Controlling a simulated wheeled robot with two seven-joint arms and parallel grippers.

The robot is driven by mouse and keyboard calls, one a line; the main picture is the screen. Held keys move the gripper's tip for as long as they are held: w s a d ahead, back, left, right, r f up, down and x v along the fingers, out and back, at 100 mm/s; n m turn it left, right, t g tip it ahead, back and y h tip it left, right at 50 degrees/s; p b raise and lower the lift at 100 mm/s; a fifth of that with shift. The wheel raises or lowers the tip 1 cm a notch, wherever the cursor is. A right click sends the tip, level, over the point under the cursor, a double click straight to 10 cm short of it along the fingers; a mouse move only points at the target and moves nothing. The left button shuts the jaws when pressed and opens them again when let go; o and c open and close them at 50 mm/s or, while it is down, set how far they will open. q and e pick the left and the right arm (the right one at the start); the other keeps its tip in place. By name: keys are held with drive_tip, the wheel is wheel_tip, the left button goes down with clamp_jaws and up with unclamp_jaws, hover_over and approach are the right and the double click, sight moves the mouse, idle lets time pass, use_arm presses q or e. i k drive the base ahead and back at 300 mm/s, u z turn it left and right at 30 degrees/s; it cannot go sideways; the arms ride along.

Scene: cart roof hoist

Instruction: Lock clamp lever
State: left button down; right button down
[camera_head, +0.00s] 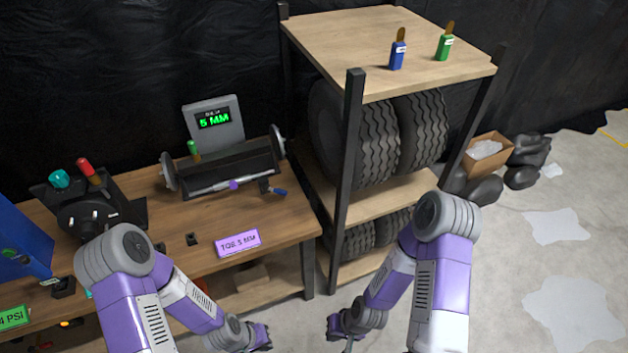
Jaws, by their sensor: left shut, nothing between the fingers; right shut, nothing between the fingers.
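No part is labelled as the clamp lever, so I cannot tell which one it is. A black fixture (88,212) at the bench's left carries a lever with a red grip (88,171) and a teal knob (59,179). A gauge stand (213,122) reading "5 MM" has a wheel-ended cradle (230,169) in front, with a green-topped handle (194,150) and a small blue-handled part (274,189). My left gripper (264,337) is shut and empty, low in front of the bench. My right gripper (334,328) is shut and empty, right of it. Both are apart from these parts.
The wooden bench (292,226) bears a purple sign (237,242) reading "TQE 5 MM". A shelf rack (345,200) with tires stands to its right, blue (398,53) and green (444,47) bottles on top. A cardboard box (484,150) and dark bags lie beyond; floor at right is open.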

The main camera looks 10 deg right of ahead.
sight(265, 187)
drive_tip(key=z, duration=0.8)
drive_tip(key=i, duration=0.55)
